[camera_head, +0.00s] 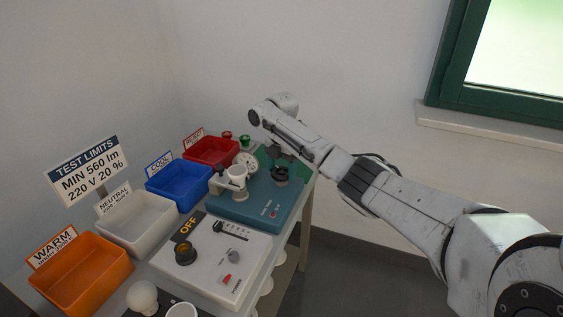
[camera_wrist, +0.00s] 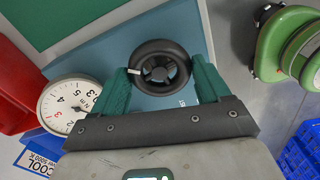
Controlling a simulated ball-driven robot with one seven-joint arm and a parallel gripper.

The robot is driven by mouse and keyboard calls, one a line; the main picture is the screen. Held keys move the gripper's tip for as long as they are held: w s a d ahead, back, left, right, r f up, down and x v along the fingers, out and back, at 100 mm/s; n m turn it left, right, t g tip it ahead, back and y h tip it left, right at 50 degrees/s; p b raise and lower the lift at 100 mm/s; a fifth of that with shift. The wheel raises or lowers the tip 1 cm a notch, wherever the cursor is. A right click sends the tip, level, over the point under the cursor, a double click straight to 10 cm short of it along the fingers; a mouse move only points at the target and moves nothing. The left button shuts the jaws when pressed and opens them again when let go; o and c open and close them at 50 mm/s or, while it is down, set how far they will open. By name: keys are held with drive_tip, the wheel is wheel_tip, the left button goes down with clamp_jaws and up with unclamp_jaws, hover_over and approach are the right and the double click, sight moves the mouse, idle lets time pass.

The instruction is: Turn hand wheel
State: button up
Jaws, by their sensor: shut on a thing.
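The hand wheel is a black spoked wheel (camera_head: 280,174) on the teal box (camera_head: 254,208) toward the back right of the bench. In the wrist view the wheel (camera_wrist: 160,68) sits between the two green fingers, and a small pale mark shows on its left rim. My gripper (camera_wrist: 161,82) is shut on the wheel, with one finger on each side. In the head view my arm reaches in from the right and its end hangs over the wheel, so the fingers are hard to make out there.
A round dial gauge (camera_wrist: 64,104) stands close to the wheel. Left of the teal box are red (camera_head: 211,151), blue (camera_head: 178,186), white (camera_head: 137,222) and orange (camera_head: 82,275) bins.

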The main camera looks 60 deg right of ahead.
drive_tip(key=m+p, duration=0.2)
drive_tip(key=m, duration=0.1)
drive_tip(key=shift+r+m, duration=0.15)
drive_tip(key=shift+m, duration=0.25)
drive_tip(key=m+p, duration=0.2)
drive_tip(key=m, duration=0.1)
drive_tip(key=shift+m, duration=0.3)
drive_tip(key=m+p, duration=0.1)
drive_tip(key=m, duration=0.2)
drive_tip(key=shift+m, duration=0.4)
drive_tip(key=m+p, duration=0.1)
drive_tip(key=m, duration=1.1)
drive_tip(key=shift+m, duration=0.3)
drive_tip(key=m, duration=0.3)
drive_tip(key=shift+m, duration=2.1)
